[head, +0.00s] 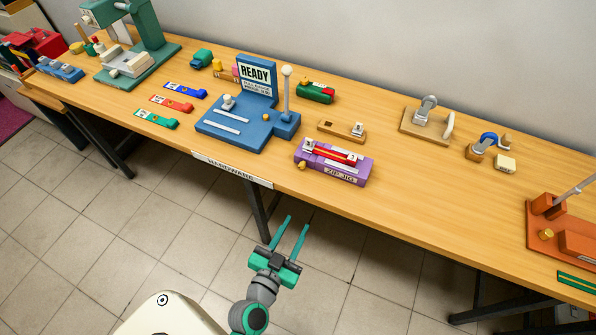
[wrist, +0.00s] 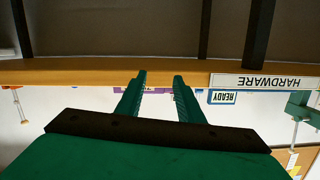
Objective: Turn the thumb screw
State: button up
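A purple zip jig (head: 333,165) sits at the table's front edge, with a red part on top and a small brass knob (head: 302,165) at its left end. A blue fixture with a READY sign (head: 255,76) has another brass knob (head: 266,117). A third brass knob (head: 546,234) is on the orange machine at the far right. I cannot tell which knob is the thumb screw. My gripper (head: 297,222) is open and empty in front of the table, apart from everything. In the upside-down wrist view its two green fingers (wrist: 159,78) stand apart, partly covering a purple strip at the table edge.
The wooden table (head: 390,190) has a HARDWARE label (head: 232,169) on its front edge. A green press (head: 145,45), coloured flat pieces (head: 172,103) and small clamps (head: 428,118) stand on it. Dark legs support it. The tiled floor in front is clear.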

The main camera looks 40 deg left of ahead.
jog(key=t, duration=0.2)
send_near(301, 168)
jog(key=x, duration=0.8)
jog(key=shift+w+r, duration=0.1)
jog(key=shift+w, duration=0.05)
jog(key=shift+m, duration=0.3)
grip_shut()
